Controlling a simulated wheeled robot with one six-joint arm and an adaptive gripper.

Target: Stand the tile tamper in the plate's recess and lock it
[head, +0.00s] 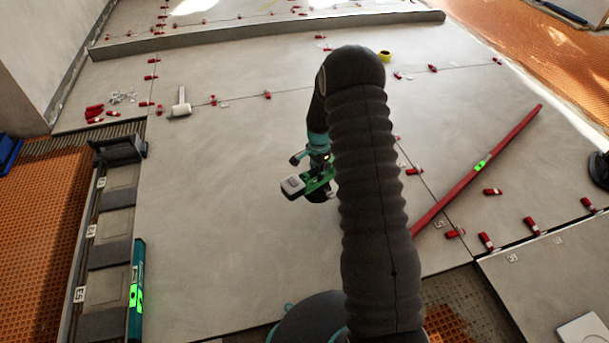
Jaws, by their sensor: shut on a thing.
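My gripper (319,160) is at the end of my arm, above the large grey tiles near the middle of the head view. It is shut on what looks like the tile tamper (293,186), a green body with a pale grey block at its left and a dark round part below. My arm hides much of its right side, and the fingertips are hard to make out. The tamper seems held clear of the tiles. At the left stands a long dark rack (101,250) with labelled bays and a dark end block (119,149). I cannot make out the plate's recess or its lock.
A teal level (137,290) lies along the rack's right side. A long red bar (478,172) lies at the right. Red clips dot the tile joints. A yellow tape roll (385,57) lies behind my arm. The left-centre tile is mostly clear.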

